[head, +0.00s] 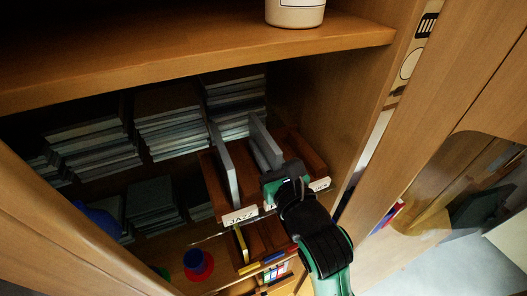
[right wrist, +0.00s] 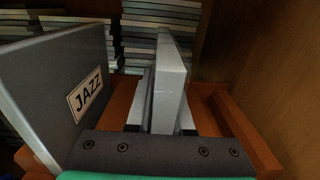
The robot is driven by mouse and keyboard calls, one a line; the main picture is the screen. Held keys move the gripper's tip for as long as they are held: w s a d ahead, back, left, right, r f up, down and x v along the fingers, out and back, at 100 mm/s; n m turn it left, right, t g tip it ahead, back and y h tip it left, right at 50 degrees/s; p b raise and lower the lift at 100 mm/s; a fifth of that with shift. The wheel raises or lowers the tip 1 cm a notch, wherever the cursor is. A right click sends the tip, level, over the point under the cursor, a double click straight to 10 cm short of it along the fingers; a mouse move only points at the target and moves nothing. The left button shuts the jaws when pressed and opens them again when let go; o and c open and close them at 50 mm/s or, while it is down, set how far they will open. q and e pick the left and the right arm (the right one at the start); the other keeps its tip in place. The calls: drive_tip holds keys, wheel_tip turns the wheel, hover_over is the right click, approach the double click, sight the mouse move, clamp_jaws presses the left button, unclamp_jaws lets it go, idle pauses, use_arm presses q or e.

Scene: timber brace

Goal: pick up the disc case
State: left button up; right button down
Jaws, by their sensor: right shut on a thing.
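A thin grey disc case (head: 262,140) stands upright in the right wooden slot holder on the cabinet shelf. My right gripper (head: 275,172) is at its near end, shut on it. In the right wrist view the same grey case (right wrist: 168,85) stands on edge between the two fingers. A second grey case (head: 226,165) stands to its left. In the right wrist view this left case (right wrist: 45,75) bears a JAZZ label. My left gripper is not in view.
Stacks of cases (head: 95,150) fill the shelf behind and to the left. The holder's front has a JAZZ plate (head: 241,215) and another, partly hidden. A wooden shelf (head: 190,52) overhangs above. A red and blue object (head: 198,263) sits at lower left.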

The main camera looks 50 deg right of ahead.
sight(262, 128)
drive_tip(key=shift+r, duration=0.15)
wheel_tip(262, 128, up, 10)
drive_tip(key=shift+f, duration=0.1)
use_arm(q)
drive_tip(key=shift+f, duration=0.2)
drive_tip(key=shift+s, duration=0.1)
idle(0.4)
